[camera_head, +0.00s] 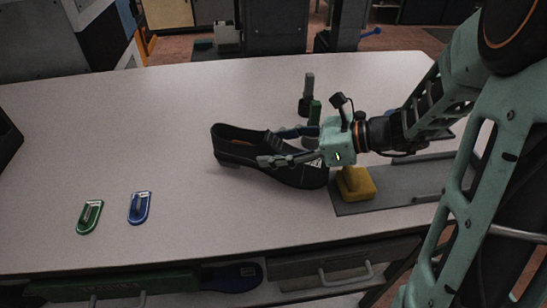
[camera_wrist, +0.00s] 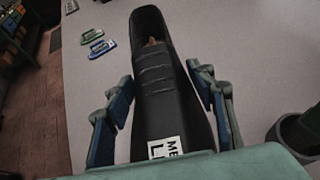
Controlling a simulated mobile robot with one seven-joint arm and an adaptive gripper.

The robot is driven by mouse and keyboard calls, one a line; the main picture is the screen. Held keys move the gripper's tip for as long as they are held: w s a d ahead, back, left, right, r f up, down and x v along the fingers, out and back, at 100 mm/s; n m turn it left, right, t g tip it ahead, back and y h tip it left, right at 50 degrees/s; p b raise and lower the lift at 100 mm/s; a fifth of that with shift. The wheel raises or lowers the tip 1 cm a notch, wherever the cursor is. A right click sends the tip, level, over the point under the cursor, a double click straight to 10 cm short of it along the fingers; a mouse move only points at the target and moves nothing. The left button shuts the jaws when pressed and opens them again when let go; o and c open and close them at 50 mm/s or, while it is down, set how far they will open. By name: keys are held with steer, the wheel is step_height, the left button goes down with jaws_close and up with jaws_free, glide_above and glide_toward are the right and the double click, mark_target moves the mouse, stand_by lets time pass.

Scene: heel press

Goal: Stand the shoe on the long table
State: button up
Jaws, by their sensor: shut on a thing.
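A black shoe (camera_head: 238,148) is upright on the long table (camera_head: 90,130), with its heel to the left and its toe to the right, or very close above it; I cannot tell for certain that the sole touches. My gripper (camera_head: 275,147) is shut on the shoe, with one finger along each side of its front half. In the wrist view the shoe (camera_wrist: 152,85) lies between the fingers of my gripper (camera_wrist: 160,110), its opening pointing away. A white label with black letters shows on its toe, partly cut off by my gripper's body.
A yellow block (camera_head: 355,184) sits on a grey plate (camera_head: 390,194) just right of the toe. A green and grey upright object (camera_head: 309,95) stands behind. Green (camera_head: 90,216) and blue (camera_head: 139,207) tags lie at left. The table's left middle is clear.

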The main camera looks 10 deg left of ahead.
steer(key=shift+w+a+f, duration=0.1)
steer(key=shift+a+f, duration=0.1)
steer(key=shift+f, duration=1.5)
steer(key=shift+f+b, duration=0.15)
steer(key=shift+b, duration=0.2)
steer(key=o, duration=1.5)
steer(key=shift+d+r, duration=0.2)
steer(key=v, duration=1.1)
steer(key=shift+d+r, duration=0.1)
steer(key=shift+d, duration=0.25)
